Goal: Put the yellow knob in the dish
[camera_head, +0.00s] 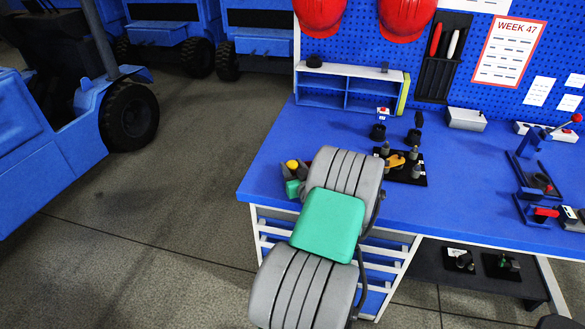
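A small round yellow knob (292,164) shows near the left edge of the blue bench, just beyond my arm. My gripper (294,170) is at the knob, with dark finger parts close on both sides of it. My own arm hides much of the gripper, and I cannot tell whether the fingers touch the knob. A black fixture plate (417,179) to the right carries a yellow part (396,160) and grey posts. No dish is clear to me; two small dark round pieces (378,132) (413,137) stand behind the plate.
A grey box (466,119) is at the back, and a red-knobbed lever fixture (535,165) is at the right. The bench (465,180) is clear between plate and lever. Blue vehicles (60,135) stand left.

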